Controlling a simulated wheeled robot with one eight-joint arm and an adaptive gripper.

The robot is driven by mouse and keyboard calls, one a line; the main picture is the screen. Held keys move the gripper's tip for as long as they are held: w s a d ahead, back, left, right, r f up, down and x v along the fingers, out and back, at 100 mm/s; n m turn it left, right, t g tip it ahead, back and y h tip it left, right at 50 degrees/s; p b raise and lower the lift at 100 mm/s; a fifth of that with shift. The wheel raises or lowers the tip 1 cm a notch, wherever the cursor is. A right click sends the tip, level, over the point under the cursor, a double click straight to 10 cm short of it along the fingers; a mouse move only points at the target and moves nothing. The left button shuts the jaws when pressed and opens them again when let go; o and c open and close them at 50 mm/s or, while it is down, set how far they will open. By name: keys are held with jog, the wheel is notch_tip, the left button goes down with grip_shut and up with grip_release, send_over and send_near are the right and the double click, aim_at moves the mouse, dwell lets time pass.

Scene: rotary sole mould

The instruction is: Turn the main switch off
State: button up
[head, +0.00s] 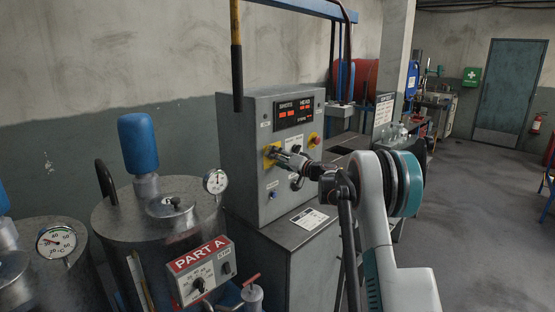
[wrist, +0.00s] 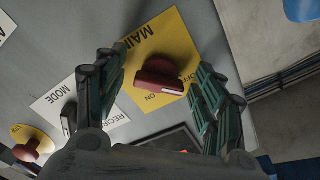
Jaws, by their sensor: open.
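The main switch is a dark red rotary knob (wrist: 160,74) on a yellow plate (wrist: 172,42) marked MAIN, OFF and ON. A pale mark shows on the knob's lower right end, near the ON lettering; its exact setting is hard to tell. In the head view the yellow plate (head: 268,160) is at the left of the grey control cabinet's front and my gripper (head: 283,158) largely hides the knob. In the wrist view my gripper (wrist: 160,68) is open, with one finger on each side of the knob. Gaps show between knob and fingers; contact is not visible.
A white MODE plate (wrist: 62,100) with a dark knob and a red button on yellow (wrist: 30,150) sit near my left finger. The cabinet (head: 255,135) has a red display (head: 293,114). A PART A tank (head: 150,215) stands left.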

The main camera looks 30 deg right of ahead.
jog(key=v, duration=1.2)
